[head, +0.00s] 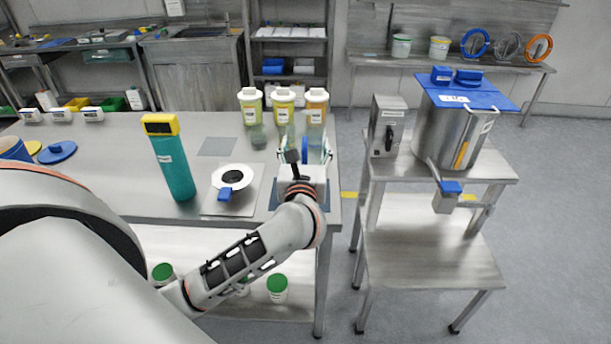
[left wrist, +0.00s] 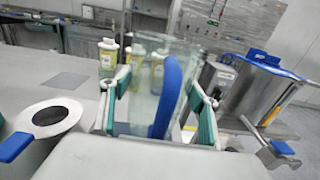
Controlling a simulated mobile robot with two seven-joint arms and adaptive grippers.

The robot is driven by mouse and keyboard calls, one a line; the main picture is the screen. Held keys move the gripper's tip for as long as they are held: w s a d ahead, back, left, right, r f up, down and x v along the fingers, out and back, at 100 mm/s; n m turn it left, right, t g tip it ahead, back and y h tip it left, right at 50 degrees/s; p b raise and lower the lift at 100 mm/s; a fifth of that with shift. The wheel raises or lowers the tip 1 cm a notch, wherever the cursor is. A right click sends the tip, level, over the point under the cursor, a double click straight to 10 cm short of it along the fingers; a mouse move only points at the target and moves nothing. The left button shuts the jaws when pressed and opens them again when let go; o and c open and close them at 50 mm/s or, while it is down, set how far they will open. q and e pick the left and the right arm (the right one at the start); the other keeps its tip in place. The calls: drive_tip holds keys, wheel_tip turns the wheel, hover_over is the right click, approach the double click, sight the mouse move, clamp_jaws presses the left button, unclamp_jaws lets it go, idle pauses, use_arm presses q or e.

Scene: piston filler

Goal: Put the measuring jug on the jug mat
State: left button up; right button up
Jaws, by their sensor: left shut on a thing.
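The measuring jug (head: 297,134) is clear with a blue handle. My left gripper (head: 307,158) is shut on it near the table's right end. In the left wrist view the jug (left wrist: 146,85) stands upright between the green-padded fingers of my left gripper (left wrist: 158,102), the blue handle facing the camera. The jug's base is hidden, so I cannot tell whether it touches anything. A blue-grey mat (head: 324,196) shows partly beneath my gripper; a plain grey square (head: 216,146) lies bare left of the jug. I cannot tell which is the jug mat. My right gripper is not in view.
Three yellow-and-orange tubs (head: 284,105) stand behind the jug. A teal bottle (head: 175,168) and a white funnel-like ring (head: 235,177) are to the left. A steel hopper (head: 452,132) stands on a separate stand to the right, across a gap.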

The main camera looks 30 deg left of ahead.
use_arm(q)
wheel_tip(320, 180, down, 4)
drive_tip(key=shift+r, duration=0.1)
wheel_tip(320, 180, down, 4)
drive_tip(key=shift+b, duration=0.4)
drive_tip(key=shift+f, duration=0.25)
drive_tip(key=shift+f, duration=0.1)
drive_tip(key=shift+f, duration=0.1)
drive_tip(key=o, duration=1.2)
